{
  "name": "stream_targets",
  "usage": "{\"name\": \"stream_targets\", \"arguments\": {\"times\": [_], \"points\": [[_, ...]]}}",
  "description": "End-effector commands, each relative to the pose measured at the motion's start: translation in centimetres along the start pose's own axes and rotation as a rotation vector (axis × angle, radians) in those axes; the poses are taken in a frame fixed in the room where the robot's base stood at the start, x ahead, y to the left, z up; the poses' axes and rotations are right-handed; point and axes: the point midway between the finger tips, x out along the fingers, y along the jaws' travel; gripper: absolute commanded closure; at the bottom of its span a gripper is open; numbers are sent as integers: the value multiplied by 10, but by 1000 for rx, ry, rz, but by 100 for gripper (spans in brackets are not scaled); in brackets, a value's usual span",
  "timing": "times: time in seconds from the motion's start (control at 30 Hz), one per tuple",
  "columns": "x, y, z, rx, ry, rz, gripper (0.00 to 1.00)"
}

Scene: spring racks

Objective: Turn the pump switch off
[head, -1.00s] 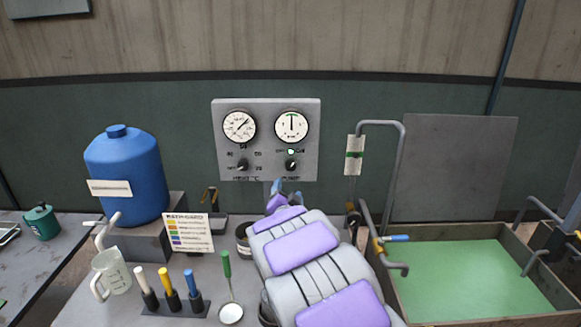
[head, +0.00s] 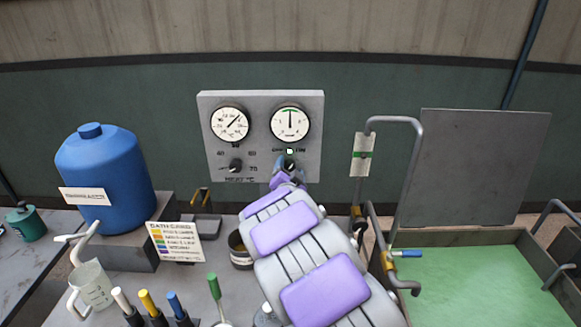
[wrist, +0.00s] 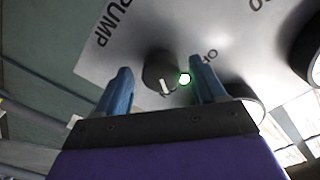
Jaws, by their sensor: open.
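The control panel (head: 255,160) is a grey plate on the wall with two dials and two knobs. The pump switch (wrist: 161,74) is a dark round knob with a white mark, beside the "PUMP" lettering in the wrist view. A lit green lamp (wrist: 184,78) is next to it; the lamp also shows in the head view (head: 290,152). My gripper (wrist: 163,88) is open, its two blue fingers on either side of the knob; I cannot tell if they touch it. In the head view my gripper (head: 288,175) covers most of the pump knob.
The heat knob (head: 236,166) is left of the pump switch. A bent pipe (head: 415,170) stands right of the panel, by a green-bottomed tank (head: 470,265). A blue jug (head: 105,180), card (head: 175,243) and several colored handles (head: 148,300) stand on the bench at left.

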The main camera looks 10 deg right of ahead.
Motion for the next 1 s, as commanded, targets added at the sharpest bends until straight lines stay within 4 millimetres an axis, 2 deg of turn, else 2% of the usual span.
{"name": "stream_targets", "arguments": {"times": [0.13, 0.7, 1.0], "points": [[1, 0, 1, 0, -1, 0, 32], [1, 0, 0, 0, -1, 0, 86], [1, 0, -1, -39, 0, 0, 86]]}}
